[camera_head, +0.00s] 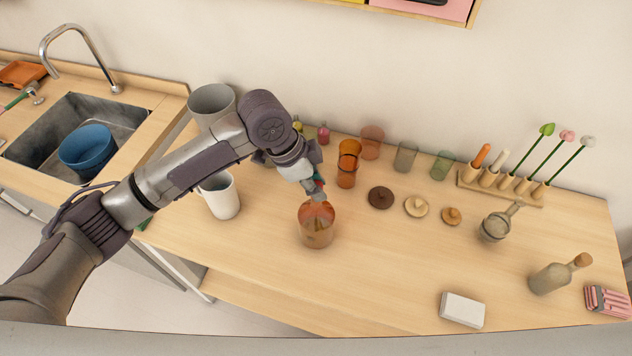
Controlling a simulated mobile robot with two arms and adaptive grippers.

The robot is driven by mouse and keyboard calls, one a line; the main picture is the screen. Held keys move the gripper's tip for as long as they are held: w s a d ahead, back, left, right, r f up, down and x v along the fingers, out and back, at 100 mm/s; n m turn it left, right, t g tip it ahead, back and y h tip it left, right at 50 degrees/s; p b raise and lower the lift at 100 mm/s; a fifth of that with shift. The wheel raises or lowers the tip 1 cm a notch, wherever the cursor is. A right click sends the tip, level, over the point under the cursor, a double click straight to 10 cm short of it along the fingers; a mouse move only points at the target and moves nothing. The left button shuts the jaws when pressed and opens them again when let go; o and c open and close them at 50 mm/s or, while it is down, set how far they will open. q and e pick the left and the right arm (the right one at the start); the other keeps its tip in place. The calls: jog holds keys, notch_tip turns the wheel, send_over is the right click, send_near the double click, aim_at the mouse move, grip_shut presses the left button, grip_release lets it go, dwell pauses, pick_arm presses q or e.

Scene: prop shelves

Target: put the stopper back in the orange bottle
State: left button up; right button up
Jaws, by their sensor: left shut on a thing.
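The orange bottle (317,232) is see-through and stands upright on the wooden counter, left of the middle. My left gripper (318,194) reaches down from above to the bottle's top and covers its neck. It is shut on the stopper, which is mostly hidden by the fingers. I cannot tell whether the stopper touches the bottle's mouth. My right gripper is not in view.
A white cup (220,196) stands left of the bottle, and orange glasses (347,172) stand behind it. Round lids (416,206) lie to the right. A corked bottle (549,279) and a white box (462,310) stand farther right.

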pick_arm(q)
jog(key=o, duration=0.8)
jog(key=shift+f, duration=0.1)
jog(key=v, duration=1.2)
jog(key=shift+d, duration=0.1)
